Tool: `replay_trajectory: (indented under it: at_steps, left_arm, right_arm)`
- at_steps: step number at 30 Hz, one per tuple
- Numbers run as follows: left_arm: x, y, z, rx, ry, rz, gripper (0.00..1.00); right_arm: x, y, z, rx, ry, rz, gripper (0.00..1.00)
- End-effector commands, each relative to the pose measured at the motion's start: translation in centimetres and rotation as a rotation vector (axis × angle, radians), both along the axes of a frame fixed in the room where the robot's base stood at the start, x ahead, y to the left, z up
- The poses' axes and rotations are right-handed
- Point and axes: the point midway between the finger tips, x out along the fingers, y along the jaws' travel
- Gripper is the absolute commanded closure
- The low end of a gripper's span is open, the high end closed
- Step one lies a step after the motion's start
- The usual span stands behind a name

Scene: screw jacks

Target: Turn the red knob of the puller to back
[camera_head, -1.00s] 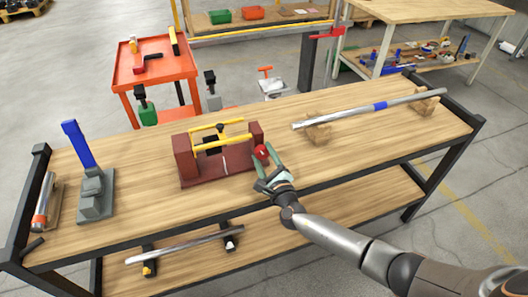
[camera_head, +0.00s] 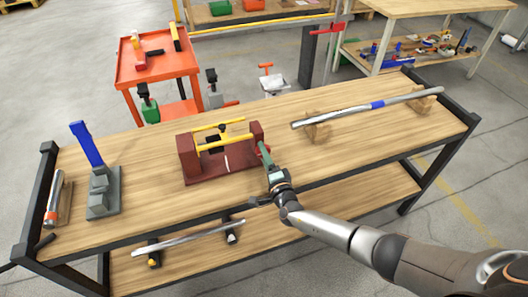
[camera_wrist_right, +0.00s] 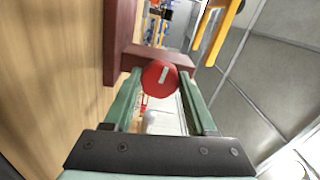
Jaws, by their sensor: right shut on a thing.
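The puller is a dark red frame (camera_head: 186,155) with yellow bars (camera_head: 226,143), standing mid-table. Its round red knob, with a white mark, faces the camera in the right wrist view (camera_wrist_right: 153,79); the mark is nearly upright, slightly tilted. My right gripper (camera_head: 264,153) is at the right end of the puller. Its two green fingers are on either side of the knob in the right wrist view (camera_wrist_right: 162,82) and are shut on it. In the head view the fingers hide the knob. My left gripper is not in view.
A blue-handled grey tool (camera_head: 87,146) stands at the left of the wooden table (camera_head: 140,205). A long metal bar (camera_head: 345,113) rests on wooden blocks at the right. Another bar (camera_head: 190,239) lies on the lower shelf. An orange cart (camera_head: 155,72) stands behind.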

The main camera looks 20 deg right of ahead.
Motion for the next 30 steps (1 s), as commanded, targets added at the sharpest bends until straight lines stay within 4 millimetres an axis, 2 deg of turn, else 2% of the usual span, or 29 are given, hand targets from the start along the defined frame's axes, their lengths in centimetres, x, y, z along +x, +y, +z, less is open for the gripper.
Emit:
replay_trajectory:
  at_steps: [18, 30]
  left_arm:
    - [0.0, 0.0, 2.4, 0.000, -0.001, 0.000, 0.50]
    - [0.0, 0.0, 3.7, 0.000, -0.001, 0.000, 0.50]
  right_arm:
    - [0.0, -0.1, 0.0, -0.588, -0.018, -0.001, 0.99]
    - [0.0, -0.2, 0.0, -0.892, -0.028, -0.001, 0.99]
